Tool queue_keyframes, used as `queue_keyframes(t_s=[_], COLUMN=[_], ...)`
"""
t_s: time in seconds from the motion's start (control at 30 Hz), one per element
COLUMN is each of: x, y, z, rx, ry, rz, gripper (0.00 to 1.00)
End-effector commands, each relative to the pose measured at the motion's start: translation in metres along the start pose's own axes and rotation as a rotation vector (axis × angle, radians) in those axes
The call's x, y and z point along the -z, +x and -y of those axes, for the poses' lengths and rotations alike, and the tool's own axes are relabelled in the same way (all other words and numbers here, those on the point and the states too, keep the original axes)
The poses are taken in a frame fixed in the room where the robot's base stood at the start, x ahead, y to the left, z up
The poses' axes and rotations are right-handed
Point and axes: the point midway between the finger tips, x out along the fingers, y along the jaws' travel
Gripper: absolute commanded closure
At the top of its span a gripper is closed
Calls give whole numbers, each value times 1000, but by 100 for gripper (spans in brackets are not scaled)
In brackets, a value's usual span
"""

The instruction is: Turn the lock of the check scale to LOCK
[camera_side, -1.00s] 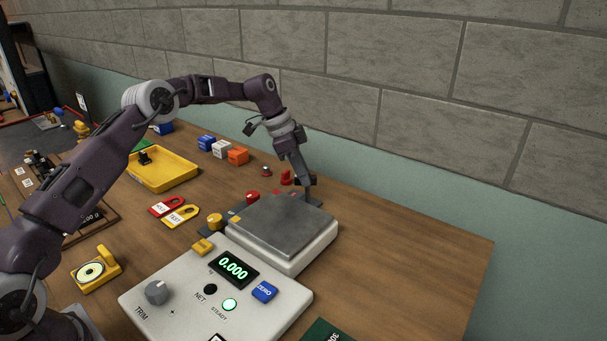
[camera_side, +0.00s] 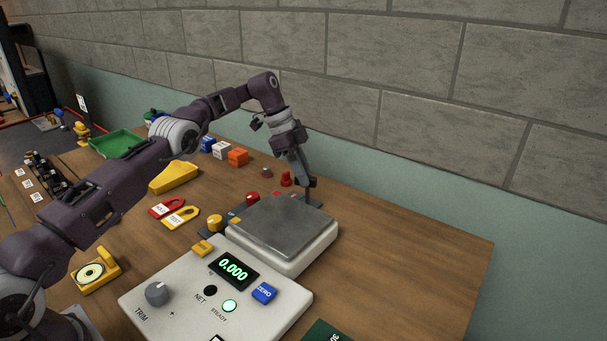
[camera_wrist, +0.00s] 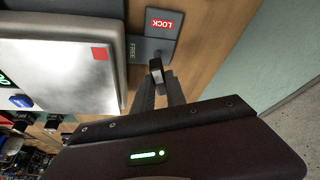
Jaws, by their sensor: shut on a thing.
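The check scale has a pale body with a 0.000 display (camera_side: 233,268) and a grey weighing plate (camera_side: 283,224). Its lock plate (camera_side: 315,203) is at the far right corner; in the wrist view it carries a red LOCK label (camera_wrist: 165,23) and a dark FREE label (camera_wrist: 133,48). My gripper (camera_side: 308,192) is down at this plate. In the wrist view my gripper (camera_wrist: 158,82) is shut on the small lock lever (camera_wrist: 156,66), whose tip shows close to the FREE label. The fingers hide the rest, so its exact angle is unclear.
The wall (camera_side: 420,90) runs behind the table, and the table right of the scale (camera_side: 410,250) is bare. Red and yellow tags (camera_side: 180,216), a yellow tray (camera_side: 172,178) and several coloured blocks (camera_side: 238,157) lie to the left.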

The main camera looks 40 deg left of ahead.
Motion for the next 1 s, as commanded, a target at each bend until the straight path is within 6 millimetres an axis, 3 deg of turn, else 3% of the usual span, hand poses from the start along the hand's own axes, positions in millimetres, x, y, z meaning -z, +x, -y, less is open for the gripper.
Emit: queue_keyframes(t_s=[0.27, 0.3, 0.4, 0.77, 1.0], x=[-1, -1, -1, -1, -2], y=[0, 0, 0, -1, -15], z=[0, 0, 0, 0, -1], rx=[-1, -1, -1, -1, -4], ry=[-1, -1, -1, -1, -3], rz=[3, 3, 2, 3, 7], gripper=[100, 80, 62, 62, 62])
